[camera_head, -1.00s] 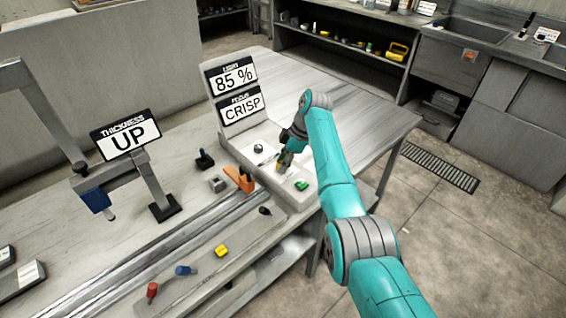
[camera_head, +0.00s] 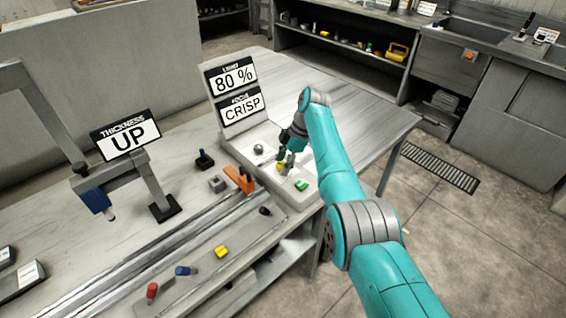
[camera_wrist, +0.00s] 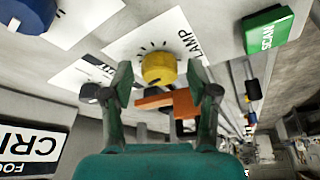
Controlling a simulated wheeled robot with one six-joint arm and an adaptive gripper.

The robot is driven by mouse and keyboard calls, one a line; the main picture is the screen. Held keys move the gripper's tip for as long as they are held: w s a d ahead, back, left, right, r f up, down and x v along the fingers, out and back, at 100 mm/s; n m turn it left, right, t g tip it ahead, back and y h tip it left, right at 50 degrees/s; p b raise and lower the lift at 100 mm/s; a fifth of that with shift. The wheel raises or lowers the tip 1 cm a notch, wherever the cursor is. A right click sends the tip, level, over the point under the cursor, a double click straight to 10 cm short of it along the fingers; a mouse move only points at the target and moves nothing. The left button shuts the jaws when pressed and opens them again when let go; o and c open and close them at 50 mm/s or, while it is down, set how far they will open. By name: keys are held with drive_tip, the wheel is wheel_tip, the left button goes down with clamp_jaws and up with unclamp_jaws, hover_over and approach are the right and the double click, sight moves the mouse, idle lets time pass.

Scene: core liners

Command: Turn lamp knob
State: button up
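The yellow lamp knob (camera_wrist: 158,67) sits on a white plate marked LAMP, with tick marks around it. In the wrist view it lies between the fingertips of my gripper (camera_wrist: 161,72), with a visible gap on each side, so the gripper looks open. In the head view the yellow knob (camera_head: 281,166) shows beside my gripper (camera_head: 288,158), which points down at the sloped console and partly covers it. The upper display (camera_head: 233,78) reads 80 %. The display under it (camera_head: 241,108) reads FOCUS CRISP.
A green SCAN button (camera_wrist: 267,32) is close to the lamp knob. A dark knob (camera_head: 258,149) and an orange part (camera_head: 240,178) are also near. A blue knob (camera_wrist: 22,14) shows at the wrist view's corner. A THICKNESS UP sign (camera_head: 126,136) stands left.

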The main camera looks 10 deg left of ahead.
drive_tip(key=v, duration=1.2)
drive_tip(key=shift+d+f, duration=0.1)
